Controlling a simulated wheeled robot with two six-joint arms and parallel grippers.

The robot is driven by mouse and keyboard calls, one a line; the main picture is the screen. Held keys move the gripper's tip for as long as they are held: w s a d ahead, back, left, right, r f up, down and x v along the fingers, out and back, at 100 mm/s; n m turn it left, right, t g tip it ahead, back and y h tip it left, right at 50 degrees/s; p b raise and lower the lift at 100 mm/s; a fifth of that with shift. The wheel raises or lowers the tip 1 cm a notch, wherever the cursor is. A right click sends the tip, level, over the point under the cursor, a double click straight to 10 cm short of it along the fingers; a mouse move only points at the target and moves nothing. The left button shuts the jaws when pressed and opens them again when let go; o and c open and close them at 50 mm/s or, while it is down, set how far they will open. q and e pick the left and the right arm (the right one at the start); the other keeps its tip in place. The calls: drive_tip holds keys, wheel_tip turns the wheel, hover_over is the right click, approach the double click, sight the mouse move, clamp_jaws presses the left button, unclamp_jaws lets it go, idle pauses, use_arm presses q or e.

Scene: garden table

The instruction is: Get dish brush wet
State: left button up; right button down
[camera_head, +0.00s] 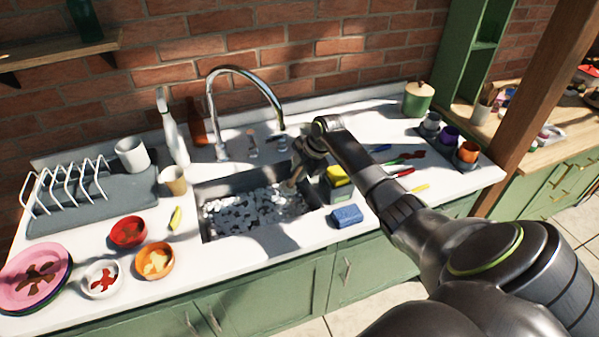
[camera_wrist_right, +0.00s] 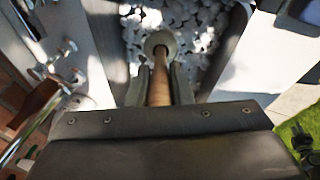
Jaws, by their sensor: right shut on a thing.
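My right gripper (camera_head: 299,168) reaches in over the right part of the sink (camera_head: 205,222). It is shut on the dish brush, whose wooden handle (camera_wrist_right: 159,80) lies between the two fingers in the right wrist view. The brush's round pale head (camera_wrist_right: 160,42) points down towards the white foam (camera_wrist_right: 196,38) in the sink. In the head view only a small part of the brush (camera_head: 289,187) shows below the gripper. I cannot tell whether the head touches the foam or water. The chrome faucet (camera_head: 246,73) arches behind the sink. My left gripper is not in view.
Bowls (camera_head: 128,232), stacked plates (camera_head: 35,277) and a dish rack (camera_head: 75,185) stand to the left. Bottles (camera_head: 172,130) stand behind; cups (camera_head: 467,154) stand far right.

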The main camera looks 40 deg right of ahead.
wheel_tip(320, 180, up, 6)
drive_tip(key=p, duration=0.4)
drive_tip(key=shift+r+p, duration=0.2)
drive_tip(key=shift+p, duration=0.1)
drive_tip(key=shift+f, duration=0.2)
